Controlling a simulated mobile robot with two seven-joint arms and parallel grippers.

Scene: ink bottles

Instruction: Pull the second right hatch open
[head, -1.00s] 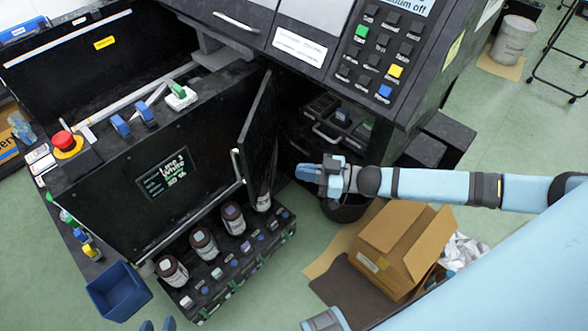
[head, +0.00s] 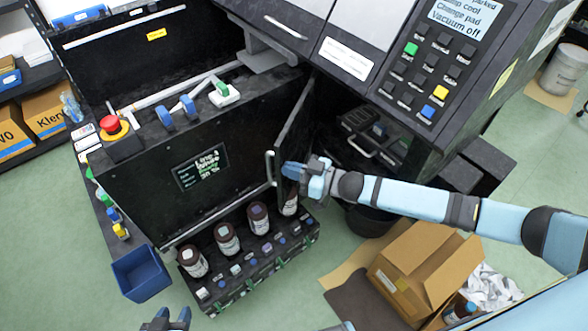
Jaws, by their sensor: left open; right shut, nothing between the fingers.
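The hatch (head: 298,122) is a narrow black door on the right of the machine's front. It stands ajar, swung outward, with a pale upright handle (head: 270,168) near its free edge. My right gripper (head: 292,170) is shut and empty, just right of the hatch's lower free edge, on the side away from the handle. I cannot tell whether it touches the door. My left gripper (head: 166,322) is open and empty at the bottom edge, away from the hatch and partly cut off.
Several dark ink bottles (head: 227,239) stand in a row on a low rack below the front panel (head: 150,190). A blue bin (head: 141,272) is left of it. An open cardboard box (head: 410,265) lies right on the floor. A keypad console (head: 430,70) overhangs the right.

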